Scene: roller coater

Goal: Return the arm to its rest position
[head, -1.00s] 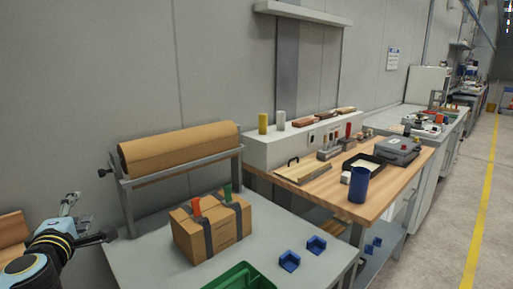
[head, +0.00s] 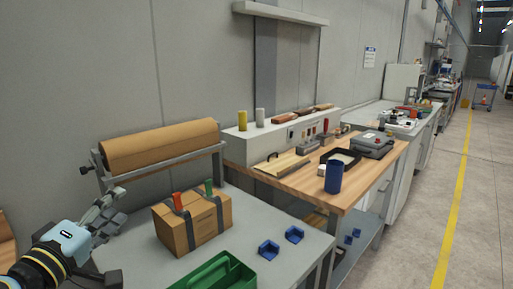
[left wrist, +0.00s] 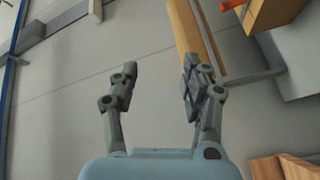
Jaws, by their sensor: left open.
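My left gripper (head: 110,212) is at the left of the head view, beside the near left end of the grey table, left of the cardboard box and apart from it. In the left wrist view my left gripper (left wrist: 158,88) shows two spread fingers with nothing between them. My right gripper is not in view.
A strapped cardboard box (head: 193,222) with red and green handles stands on the grey table (head: 232,197). A brown paper roll (head: 160,146) sits on a rack behind it. A green tray (head: 215,272) and blue corner pieces (head: 269,250) lie in front. A wooden workbench (head: 305,181) stands beyond.

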